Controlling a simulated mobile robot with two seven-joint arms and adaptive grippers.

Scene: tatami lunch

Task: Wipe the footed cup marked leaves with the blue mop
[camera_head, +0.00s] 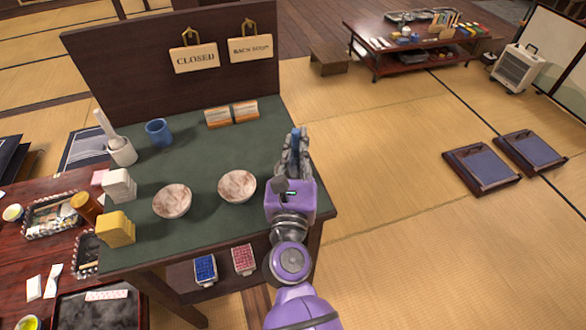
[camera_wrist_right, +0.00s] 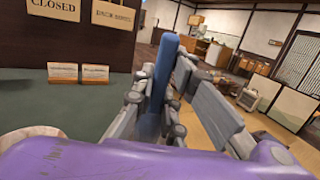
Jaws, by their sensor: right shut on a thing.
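My right gripper (camera_head: 297,150) is at the right edge of the green-topped table (camera_head: 205,158), fingers pointing away. It is shut on a slim blue thing, likely the blue mop; the wrist view shows it as a blue bar (camera_wrist_right: 164,66) upright between the fingers (camera_wrist_right: 158,95). No cup with leaf marks can be made out. A plain-looking blue cup (camera_head: 158,132) stands at the back left of the table, well apart from the gripper. My left gripper is not in view.
Two speckled bowls (camera_head: 172,201) (camera_head: 237,186) lie near the table's front. White blocks (camera_head: 118,186), a yellow block (camera_head: 116,229) and a white mortar (camera_head: 121,152) stand at left. Two small cards (camera_head: 231,113) stand before the dark back panel (camera_head: 150,60). The table's middle is clear.

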